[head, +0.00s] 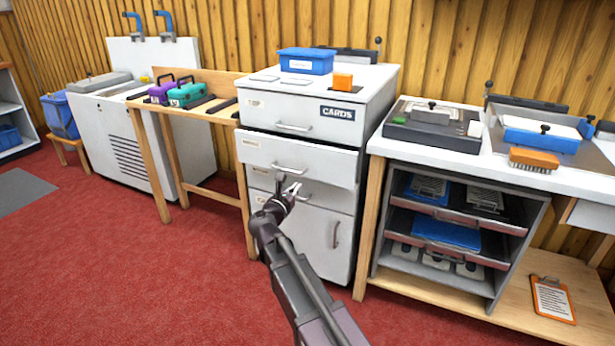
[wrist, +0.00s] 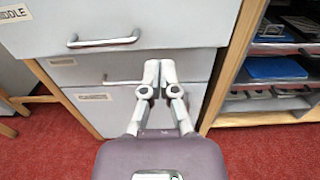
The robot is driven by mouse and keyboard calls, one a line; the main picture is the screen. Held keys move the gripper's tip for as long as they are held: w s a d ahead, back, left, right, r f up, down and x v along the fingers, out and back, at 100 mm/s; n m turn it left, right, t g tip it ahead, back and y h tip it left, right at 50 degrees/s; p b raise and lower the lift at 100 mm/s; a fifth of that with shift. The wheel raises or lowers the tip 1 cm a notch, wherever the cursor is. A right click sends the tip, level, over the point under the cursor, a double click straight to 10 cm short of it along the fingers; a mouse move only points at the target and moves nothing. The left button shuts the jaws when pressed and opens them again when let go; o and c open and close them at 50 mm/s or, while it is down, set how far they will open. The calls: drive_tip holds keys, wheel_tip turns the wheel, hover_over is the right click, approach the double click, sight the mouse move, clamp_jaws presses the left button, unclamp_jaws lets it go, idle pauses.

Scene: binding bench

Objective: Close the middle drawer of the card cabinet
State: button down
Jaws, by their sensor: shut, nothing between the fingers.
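The card cabinet (head: 345,113) is white with a CARDS plate on its top drawer. Its middle drawer (head: 325,165) stands out a little past the fronts above and below it. The drawer's bar handle (head: 290,169) is at the centre of its front. In the wrist view the drawer front (wrist: 180,22) fills the top, with a MIDDLE label at the left and the handle (wrist: 103,40) below it. My gripper (head: 291,188) is shut and empty, close in front of the cabinet and just below the handle. In the wrist view the fingertips (wrist: 160,70) appear lower and right of the handle; contact cannot be told.
Below are a lower drawer (wrist: 85,72) with its own handle and a door (head: 325,232). A blue box (head: 306,61) and an orange block (head: 343,81) sit on the cabinet top. An open shelf unit (head: 378,272) stands at the right. Red floor (head: 150,270) is clear in front.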

sight(318, 164)
drive_tip(key=x, duration=1.4)
drive_tip(key=shift+x, duration=2.55)
drive_tip(key=shift+w, duration=0.15)
drive_tip(key=shift+a, duration=0.1)
drive_tip(key=shift+v, duration=0.75)
drive_tip(key=v, duration=1.3)
